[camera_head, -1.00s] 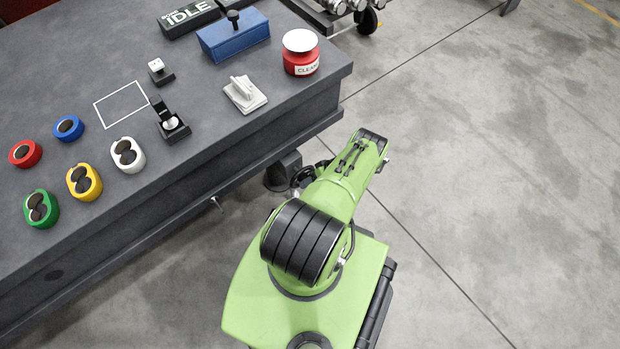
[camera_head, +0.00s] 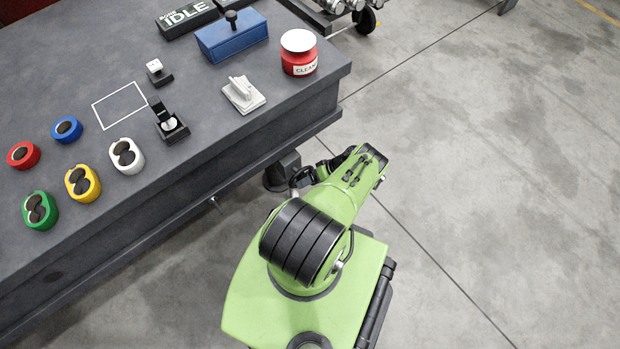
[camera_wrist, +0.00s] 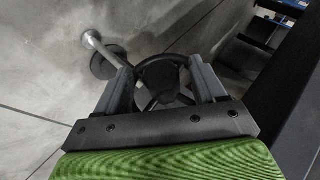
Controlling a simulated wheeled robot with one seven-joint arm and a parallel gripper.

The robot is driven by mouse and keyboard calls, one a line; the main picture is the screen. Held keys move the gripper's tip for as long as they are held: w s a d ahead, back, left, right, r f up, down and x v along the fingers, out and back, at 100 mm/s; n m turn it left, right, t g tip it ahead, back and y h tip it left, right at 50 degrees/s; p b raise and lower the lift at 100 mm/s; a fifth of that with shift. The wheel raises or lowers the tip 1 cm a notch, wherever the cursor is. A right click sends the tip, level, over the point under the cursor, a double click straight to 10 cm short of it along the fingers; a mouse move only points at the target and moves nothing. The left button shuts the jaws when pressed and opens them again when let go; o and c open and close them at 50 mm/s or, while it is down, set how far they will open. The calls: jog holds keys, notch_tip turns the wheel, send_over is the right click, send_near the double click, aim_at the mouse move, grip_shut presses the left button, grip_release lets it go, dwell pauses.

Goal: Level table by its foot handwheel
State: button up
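The table (camera_head: 110,60) is a dark grey slab, seen from above in the head view. In the wrist view, a black spoked handwheel (camera_wrist: 160,72) lies between the two grey fingers of my gripper (camera_wrist: 161,72). The fingers are spread apart, one on each side of the wheel; I cannot tell whether they touch its rim. A metal rod with a round dark foot plate (camera_wrist: 108,62) shows just beyond, at upper left.
A wheeled cart (camera_head: 340,14) stands behind. Concrete floor (camera_head: 480,150) at right is clear.

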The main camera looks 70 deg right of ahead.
jog(key=shift+r, duration=0.1)
jog(key=p+v, duration=0.1)
jog(key=v, duration=1.4)
jog(key=shift+s+r, duration=0.2)
jog(key=shift+s, duration=0.05)
